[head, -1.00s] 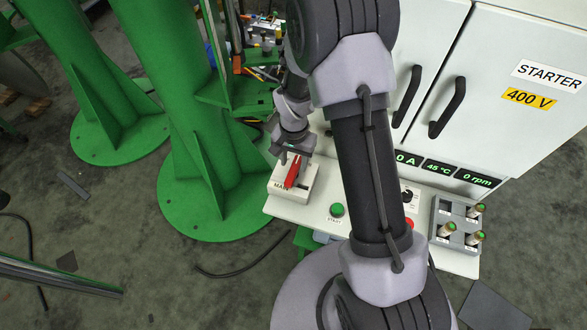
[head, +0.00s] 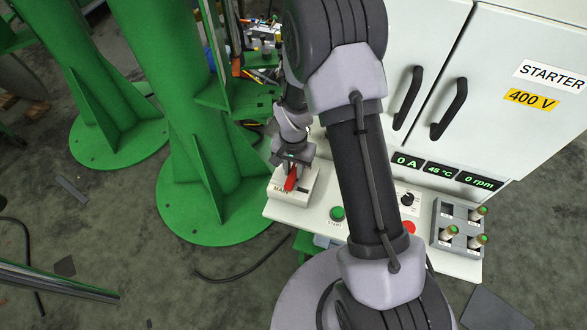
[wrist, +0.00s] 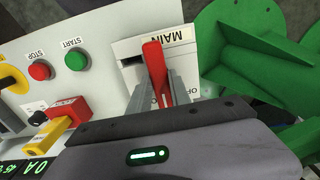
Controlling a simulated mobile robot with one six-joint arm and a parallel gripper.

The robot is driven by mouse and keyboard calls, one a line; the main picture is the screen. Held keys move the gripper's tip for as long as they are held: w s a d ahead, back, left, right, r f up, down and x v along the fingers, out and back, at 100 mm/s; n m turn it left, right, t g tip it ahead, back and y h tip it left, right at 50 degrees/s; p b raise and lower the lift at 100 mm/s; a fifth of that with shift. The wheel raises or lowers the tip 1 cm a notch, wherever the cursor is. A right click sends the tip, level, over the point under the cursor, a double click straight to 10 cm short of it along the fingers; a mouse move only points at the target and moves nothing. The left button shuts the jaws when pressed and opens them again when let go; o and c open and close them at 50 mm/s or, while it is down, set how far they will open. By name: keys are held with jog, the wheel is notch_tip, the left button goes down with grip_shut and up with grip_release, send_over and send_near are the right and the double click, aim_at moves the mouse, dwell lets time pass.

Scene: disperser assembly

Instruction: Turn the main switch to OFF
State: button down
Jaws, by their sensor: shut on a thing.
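The main switch is a white box (head: 305,188) labelled MAIN at the left end of the white panel. Its red handle (head: 291,182) shows just below my gripper (head: 292,167) in the head view. In the wrist view the red handle (wrist: 154,60) stands between the two grey fingers of my gripper (wrist: 163,88), which is shut on it. The MAIN label (wrist: 170,37) lies beyond the handle. The lower part of the handle and its pivot are partly hidden by the fingers.
The panel carries a green START button (head: 337,213), a red STOP button (head: 408,228), a black knob (head: 407,199) and a grey holder (head: 441,218) with several green-tipped plugs. The white STARTER cabinet (head: 490,110) stands behind. A green column (head: 175,95) stands close on the left.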

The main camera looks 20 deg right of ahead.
jog(key=shift+n, duration=0.3)
jog(key=n, duration=0.3)
jog(key=shift+n, duration=0.4)
jog(key=n+p, duration=0.1)
jog(key=n, duration=0.3)
jog(key=shift+n, duration=0.3)
jog(key=n, duration=0.4)
jog(key=shift+p, duration=0.3)
jog(key=shift+n+p, duration=0.4)
jog(key=shift+n, duration=2)
jog(key=c, duration=1.2)
grip_release()
